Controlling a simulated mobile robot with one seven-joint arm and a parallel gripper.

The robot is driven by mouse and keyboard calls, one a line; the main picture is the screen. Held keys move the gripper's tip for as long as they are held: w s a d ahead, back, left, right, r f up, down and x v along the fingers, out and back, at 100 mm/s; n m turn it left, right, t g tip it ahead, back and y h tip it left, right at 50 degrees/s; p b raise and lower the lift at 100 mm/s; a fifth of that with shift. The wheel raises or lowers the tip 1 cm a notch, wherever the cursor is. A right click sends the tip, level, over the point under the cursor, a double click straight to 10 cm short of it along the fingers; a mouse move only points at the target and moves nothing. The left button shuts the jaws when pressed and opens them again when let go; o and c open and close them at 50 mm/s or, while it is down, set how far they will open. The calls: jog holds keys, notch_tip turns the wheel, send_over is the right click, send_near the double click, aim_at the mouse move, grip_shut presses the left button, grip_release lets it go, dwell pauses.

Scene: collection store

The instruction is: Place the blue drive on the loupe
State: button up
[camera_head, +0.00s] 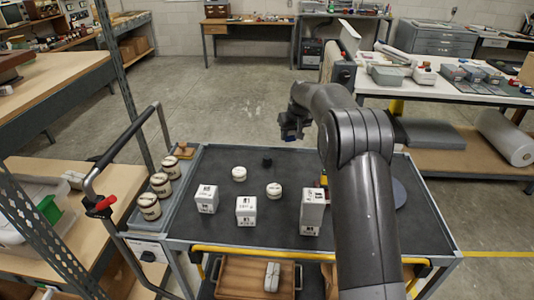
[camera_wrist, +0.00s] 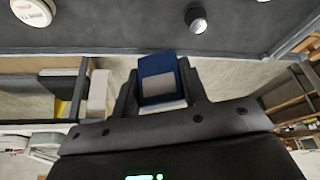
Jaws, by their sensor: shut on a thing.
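My gripper (camera_head: 292,122) hangs above the far edge of the grey cart top, near its middle. It is shut on the blue drive (camera_wrist: 157,68), which shows between the two fingers in the wrist view, blue with a pale part nearer the palm. In the head view the drive is small and dark, at the gripper's lower end. The loupe (camera_head: 267,161), a small black cylinder, stands on the cart top, lower and a little left of the gripper. It also shows in the wrist view (camera_wrist: 197,20) with a pale round face, apart from the drive.
Several tins (camera_head: 149,206) stand in a side tray at the left. The strip around the loupe is clear.

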send_over(267, 157)
notch_tip(267, 157, down, 6)
jog(key=shift+r, duration=0.25)
jog(key=shift+f, duration=2.05)
jog(key=o, duration=1)
jog(key=shift+f, duration=0.15)
jog(key=shift+c, duration=0.2)
